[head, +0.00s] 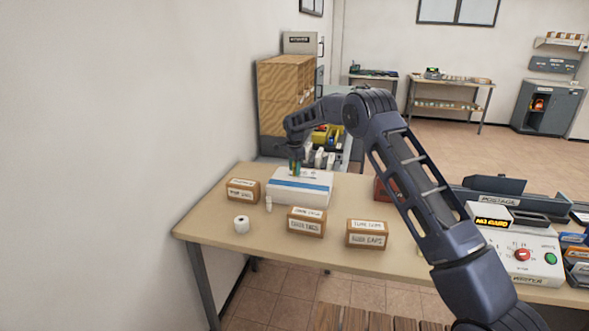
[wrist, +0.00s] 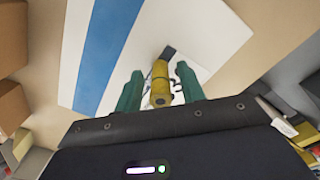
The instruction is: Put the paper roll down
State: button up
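A small white paper roll (head: 242,224) stands on the table (head: 200,226) near its left front corner, apart from my gripper. My gripper (head: 295,168) points down over a white box (head: 300,188) with a blue stripe, behind and to the right of the roll. In the wrist view, two green fingers of my gripper (wrist: 160,82) stand on either side of a yellow cylinder (wrist: 160,84), above the white box (wrist: 115,55). Narrow gaps seem to show beside the cylinder; whether the fingers press on it I cannot tell. The white roll is not visible in the wrist view.
Brown labelled boxes stand at left (head: 243,190), front (head: 306,222) and right (head: 367,234). A small white bottle (head: 268,204) stands between the roll and the white box. A postage machine (head: 520,250) fills the right end. Table around the roll is clear.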

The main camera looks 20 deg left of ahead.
notch_tip(320, 180, up, 12)
jog(key=shift+r, duration=0.15)
dwell(0.5)
jog(key=s+d+r+n, duration=0.2)
jog(key=d+r, duration=1.1)
jog(key=d, duration=0.5)
jog(key=s+d+r+n+t, duration=0.1)
jog(key=s+d+r, duration=0.25)
jog(key=d, duration=0.25)
jog(key=s+d+r+y, duration=0.1)
jog(key=s+d+r, duration=0.1)
jog(key=s+d, duration=0.4)
jog(key=s+d+r+n+t, duration=0.1)
jog(key=s+d+r, duration=0.2)
jog(key=d, duration=0.4)
jog(key=s+d+n+t, duration=0.1)
jog(key=s+d+n, duration=0.2)
jog(key=s+d, duration=1.25)
jog(key=s+d+f+n, duration=0.1)
jog(key=s+f, duration=0.3)
jog(key=s, duration=0.5)
jog(key=s+d+f+n+t+h, duration=0.1)
jog(key=s+d+f, duration=0.3)
jog(key=s, duration=0.5)
jog(key=shift+f+t, duration=0.3)
jog(key=shift+f, duration=0.15)
